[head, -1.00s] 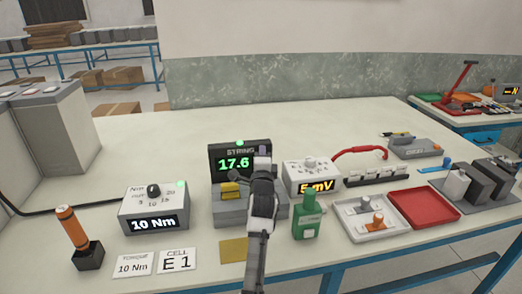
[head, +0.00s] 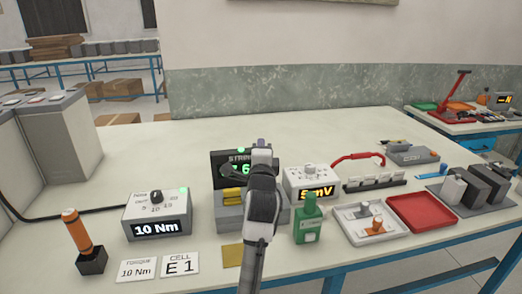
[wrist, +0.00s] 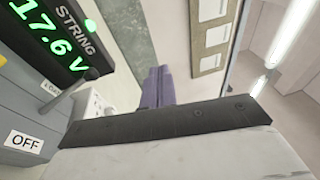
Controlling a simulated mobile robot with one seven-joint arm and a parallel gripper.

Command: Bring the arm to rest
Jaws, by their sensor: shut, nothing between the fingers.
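My arm rises from the bottom middle of the head view, in front of the string display (head: 230,155). My gripper (head: 262,143) is at its top, above the bench and partly covering the green digits. In the wrist view my gripper (wrist: 158,72) shows as two purple-grey fingers side by side, shut with nothing between them. The same string display (wrist: 48,28) reads 17.6 V at the upper left of that view, with an OFF label (wrist: 25,142) on the grey unit below it.
A 10 Nm torque box (head: 156,215) and an orange-handled tool (head: 75,228) stand at left. A green bottle (head: 308,220), a mV meter (head: 312,182), a white tray (head: 350,228) and a red tray (head: 424,213) are at right. The bench's back middle is clear.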

